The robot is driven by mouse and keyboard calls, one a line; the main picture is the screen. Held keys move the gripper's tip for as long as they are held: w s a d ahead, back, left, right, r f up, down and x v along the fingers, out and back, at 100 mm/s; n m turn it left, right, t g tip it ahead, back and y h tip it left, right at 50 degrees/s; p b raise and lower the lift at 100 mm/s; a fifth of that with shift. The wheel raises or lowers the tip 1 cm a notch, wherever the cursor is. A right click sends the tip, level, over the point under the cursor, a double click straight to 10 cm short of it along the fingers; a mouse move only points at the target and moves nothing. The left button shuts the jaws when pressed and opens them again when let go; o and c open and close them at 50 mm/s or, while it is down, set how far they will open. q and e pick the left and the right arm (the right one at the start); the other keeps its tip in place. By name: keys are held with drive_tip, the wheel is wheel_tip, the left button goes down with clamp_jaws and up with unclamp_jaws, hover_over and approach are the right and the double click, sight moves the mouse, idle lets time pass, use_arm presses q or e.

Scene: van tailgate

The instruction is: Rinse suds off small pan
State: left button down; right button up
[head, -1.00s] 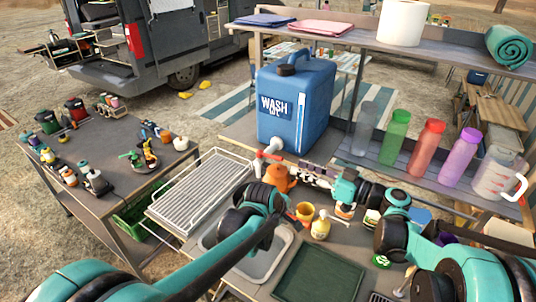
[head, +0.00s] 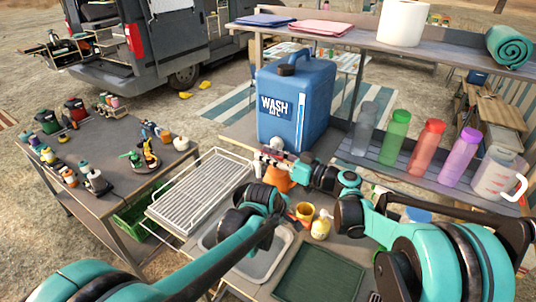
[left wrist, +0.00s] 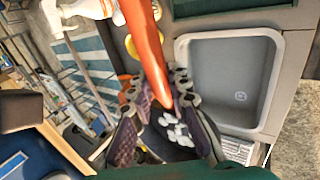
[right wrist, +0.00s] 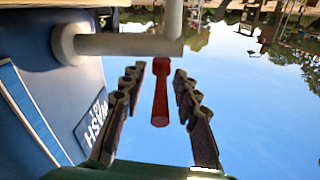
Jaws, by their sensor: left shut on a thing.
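The small pan (head: 278,178) shows orange beside the blue wash-water jug (head: 296,105). In the left wrist view a long orange part of it (left wrist: 150,60) runs down to my left gripper (left wrist: 172,112), which is shut on the pan. White suds (left wrist: 175,130) lie on a dark surface between the fingers. The exact contact is unclear. My right gripper (right wrist: 155,108) is open around the tap's red lever (right wrist: 160,95), with a gap on both sides. The pale tap pipe (right wrist: 120,44) comes out of the jug. In the head view my right gripper (head: 272,157) is at the tap.
The sink basin (left wrist: 228,80) looks empty. A wire drying rack (head: 200,188) stands left of it. A dark green tray (head: 318,272) lies in front. Bottles line the right shelf.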

drive_tip(key=shift+c, duration=0.4)
clamp_jaws()
drive_tip(key=shift+s+a+m+t+h, duration=0.15)
drive_tip(key=shift+s+m+t+h, duration=0.05)
drive_tip(key=shift+m+t+h, duration=0.9)
drive_tip(key=shift+t+h, duration=0.1)
drive_tip(key=shift+t, duration=0.1)
drive_tip(key=shift+o, duration=0.4)
unclamp_jaws()
